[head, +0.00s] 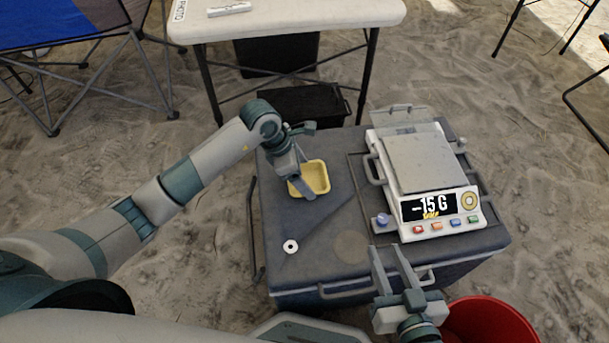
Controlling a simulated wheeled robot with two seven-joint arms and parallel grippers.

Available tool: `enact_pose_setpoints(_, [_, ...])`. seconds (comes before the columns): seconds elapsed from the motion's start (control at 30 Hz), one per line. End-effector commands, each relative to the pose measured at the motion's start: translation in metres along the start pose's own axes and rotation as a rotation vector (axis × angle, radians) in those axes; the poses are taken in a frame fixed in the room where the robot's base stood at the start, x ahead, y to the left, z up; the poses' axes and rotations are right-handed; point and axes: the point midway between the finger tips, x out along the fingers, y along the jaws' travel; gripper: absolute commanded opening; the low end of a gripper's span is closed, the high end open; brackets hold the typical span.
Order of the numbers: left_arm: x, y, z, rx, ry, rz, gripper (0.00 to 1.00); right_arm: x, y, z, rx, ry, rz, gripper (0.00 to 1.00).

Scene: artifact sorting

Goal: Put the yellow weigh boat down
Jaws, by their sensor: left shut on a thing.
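The yellow weigh boat (317,177) is a small open square tray at the left back part of the dark grey case top (325,222). My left gripper (306,184) is shut on the boat's left side, with its fingers over the wall. The boat looks level and empty. I cannot tell whether its base touches the case top. My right gripper (390,251) is at the front edge of the case, below the scale. Its two fingers are apart with nothing between them.
A white scale (418,165) reading -15 G fills the right of the case top. A small white ring (290,246) lies at front left. A red bucket (487,322) stands at lower right. A white table (290,22) is behind. The case's middle is clear.

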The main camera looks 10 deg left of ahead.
Motion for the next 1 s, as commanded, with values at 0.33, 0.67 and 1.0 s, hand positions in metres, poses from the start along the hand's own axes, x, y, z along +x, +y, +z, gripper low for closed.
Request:
enact_pose_setpoints(0.33, [0.0030,0.0003,-0.0012,0.000,0.000,0.001,0.53,0.0001,-0.0002,-0.0018,-0.002,0.010,0.000,0.31])
enact_pose_setpoints(0.67, [0.0045,0.0004,-0.0018,0.000,0.000,0.001,0.92,0.0004,-0.0015,-0.0071,-0.004,0.037,-0.003,0.31])
enact_pose_setpoints(1.0, [0.0040,0.0003,-0.0016,0.000,0.000,0.001,0.92,0.0003,-0.0015,-0.0068,-0.004,0.034,-0.003,0.31])
